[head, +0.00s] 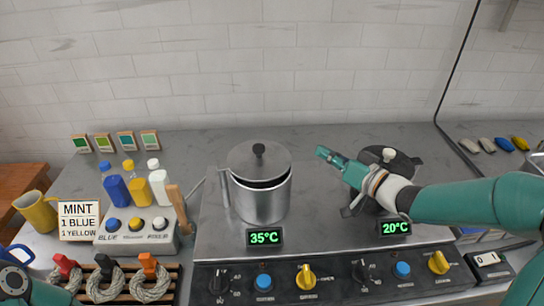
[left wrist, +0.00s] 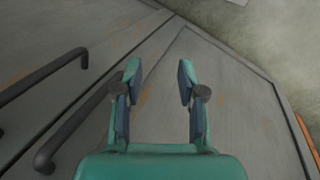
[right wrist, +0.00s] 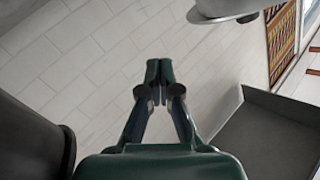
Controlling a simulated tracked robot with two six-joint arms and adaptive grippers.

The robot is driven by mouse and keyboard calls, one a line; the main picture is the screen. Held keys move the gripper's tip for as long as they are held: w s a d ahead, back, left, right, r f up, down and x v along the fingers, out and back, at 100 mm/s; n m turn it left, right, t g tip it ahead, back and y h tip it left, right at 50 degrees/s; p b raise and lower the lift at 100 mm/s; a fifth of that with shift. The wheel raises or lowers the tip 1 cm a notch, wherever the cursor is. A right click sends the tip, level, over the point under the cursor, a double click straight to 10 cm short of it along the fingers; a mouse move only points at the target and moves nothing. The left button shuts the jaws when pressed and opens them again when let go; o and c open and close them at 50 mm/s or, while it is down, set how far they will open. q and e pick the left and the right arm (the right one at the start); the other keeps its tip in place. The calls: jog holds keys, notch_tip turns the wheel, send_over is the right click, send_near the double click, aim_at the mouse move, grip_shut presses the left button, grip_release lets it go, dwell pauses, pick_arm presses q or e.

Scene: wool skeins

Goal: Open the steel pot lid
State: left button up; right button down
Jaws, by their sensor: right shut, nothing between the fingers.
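The steel pot (head: 260,204) stands on the left part of the stove top. Its lid (head: 258,157), with a black knob, sits at the top, and a dark gap shows between the lid's near edge and the pot rim. My right gripper (head: 322,153) is shut and empty. It is to the right of the lid, apart from it, and points left; its closed fingers also show in the right wrist view (right wrist: 158,72). My left gripper (left wrist: 158,78) is open and empty in the left wrist view, over a grey surface with dark handles.
A dark pot (head: 408,163) with a pale knob stands behind my right arm, partly hidden. Displays read 35°C (head: 264,237) and 20°C (head: 395,228). Dye bottles (head: 117,188), a sign (head: 79,221) and wool skeins (head: 103,283) fill the left side.

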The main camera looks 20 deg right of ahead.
jog(key=s+a+r+m+h+b, duration=0.1)
jog(key=s+a+r+m+h, duration=0.1)
jog(key=s+a+m, duration=0.45)
jog(key=s+a+r+m+h+b, duration=0.1)
jog(key=s+a+r+m+b, duration=0.2)
jog(key=s+m, duration=0.5)
jog(key=p, duration=1)
send_near(262, 151)
jog(key=p+x, duration=0.1)
jog(key=x, duration=0.6)
jog(key=shift+w, duration=0.15)
